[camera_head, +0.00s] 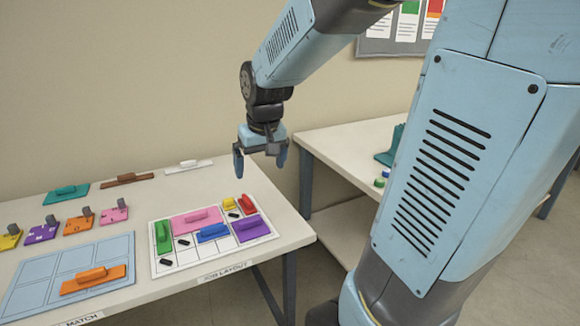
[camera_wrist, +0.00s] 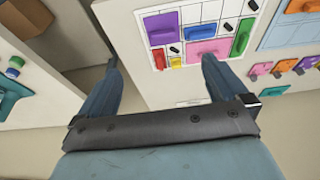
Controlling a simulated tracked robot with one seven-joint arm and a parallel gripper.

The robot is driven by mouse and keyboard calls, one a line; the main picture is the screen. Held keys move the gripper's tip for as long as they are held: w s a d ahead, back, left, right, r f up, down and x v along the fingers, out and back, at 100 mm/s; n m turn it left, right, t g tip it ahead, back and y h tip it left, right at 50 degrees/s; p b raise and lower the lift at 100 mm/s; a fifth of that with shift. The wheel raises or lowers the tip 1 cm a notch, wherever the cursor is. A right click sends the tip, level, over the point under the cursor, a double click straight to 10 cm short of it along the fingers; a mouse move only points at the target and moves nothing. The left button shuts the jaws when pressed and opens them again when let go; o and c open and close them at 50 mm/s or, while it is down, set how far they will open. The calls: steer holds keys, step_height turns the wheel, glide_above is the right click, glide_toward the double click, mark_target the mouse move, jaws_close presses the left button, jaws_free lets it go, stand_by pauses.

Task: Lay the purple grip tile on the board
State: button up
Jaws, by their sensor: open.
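The purple grip tile (camera_head: 258,236), with a purple bar handle, lies on the right part of the white layout board (camera_head: 163,270); it also shows in the wrist view (camera_wrist: 161,27). A blue gridded board (camera_head: 31,272) lies at the front left, with an orange grip tile (camera_head: 94,280) along its near side and its other cells bare. Smaller tiles with grey grips, one of them purple (camera_head: 41,234), stand behind the blue board. My gripper (camera_head: 260,162) is open and empty, raised above the table near its back right; its fingers also show in the wrist view (camera_wrist: 160,64).
Green, pink, blue, yellow and red pieces (camera_head: 196,220) share the white board with small black pieces. Teal, brown and white handled tiles (camera_head: 122,180) lie along the back. A second table (camera_head: 345,150) stands at right across a gap, carrying a teal object (camera_head: 389,157).

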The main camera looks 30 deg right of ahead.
steer(key=s+r+t, duration=0.1)
steer(key=s+r, duration=0.2)
steer(key=s, duration=0.4)
steer(key=s+r+t, duration=0.1)
steer(key=s+r, duration=0.2)
steer(key=s, duration=0.5)
steer(key=shift+s+r, duration=0.15)
steer(key=shift+s, duration=0.1)
steer(key=shift+c, duration=0.4)
